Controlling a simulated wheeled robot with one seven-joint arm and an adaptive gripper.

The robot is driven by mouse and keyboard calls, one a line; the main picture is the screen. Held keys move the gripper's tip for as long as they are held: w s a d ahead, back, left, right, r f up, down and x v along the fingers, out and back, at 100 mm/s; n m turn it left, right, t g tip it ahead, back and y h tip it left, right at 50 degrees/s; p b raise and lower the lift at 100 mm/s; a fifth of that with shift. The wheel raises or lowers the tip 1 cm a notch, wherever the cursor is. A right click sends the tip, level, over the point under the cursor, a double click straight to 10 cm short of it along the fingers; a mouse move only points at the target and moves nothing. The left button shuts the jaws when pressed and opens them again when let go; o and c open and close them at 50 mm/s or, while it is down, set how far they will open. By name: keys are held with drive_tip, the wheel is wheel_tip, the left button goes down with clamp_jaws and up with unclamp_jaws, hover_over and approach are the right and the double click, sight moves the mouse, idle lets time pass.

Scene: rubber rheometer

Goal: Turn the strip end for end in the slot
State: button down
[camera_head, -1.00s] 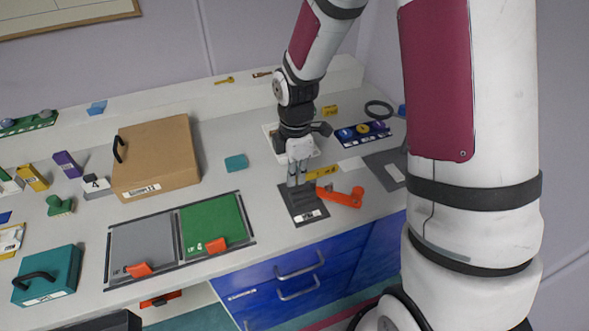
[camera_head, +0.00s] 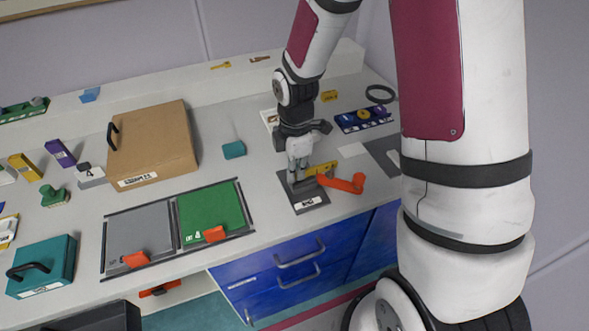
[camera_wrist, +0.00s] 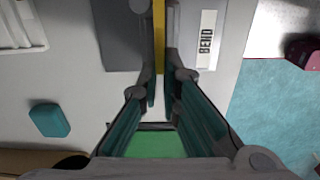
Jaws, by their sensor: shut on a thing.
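The yellow strip (camera_wrist: 159,35) runs up the middle of the wrist view, its near end between my fingertips. My gripper (camera_wrist: 160,88) is shut on it. In the head view my gripper (camera_head: 297,180) is low over a dark grey plate (camera_head: 312,195) with a white label, which reads BEND (camera_wrist: 206,40) in the wrist view. The strip (camera_head: 324,167) sticks out to the right of my fingers there. A dark bar shows at the fingertips; I cannot tell whether the strip lies in the slot.
An orange handle-like part (camera_head: 345,184) lies just right of the plate. A teal block (camera_head: 234,149), a brown box (camera_head: 153,145) and a green mat (camera_head: 209,212) are to the left. A blue rack (camera_head: 363,121) stands at the back right. Bench is clear between teal block and plate.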

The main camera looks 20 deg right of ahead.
drive_tip(key=shift+f, duration=0.6)
drive_tip(key=c, duration=1.7)
unclamp_jaws()
drive_tip(key=shift+r, duration=0.1)
wheel_tip(320, 180, up, 12)
drive_tip(key=s+r+m+t, duration=0.5)
drive_tip(key=s+r+m, duration=1)
drive_tip(key=s+m, duration=0.2)
drive_tip(key=shift+s+d+r+m, duration=0.2)
drive_tip(key=shift+s+r+m, duration=0.15)
drive_tip(key=shift+s, duration=0.7)
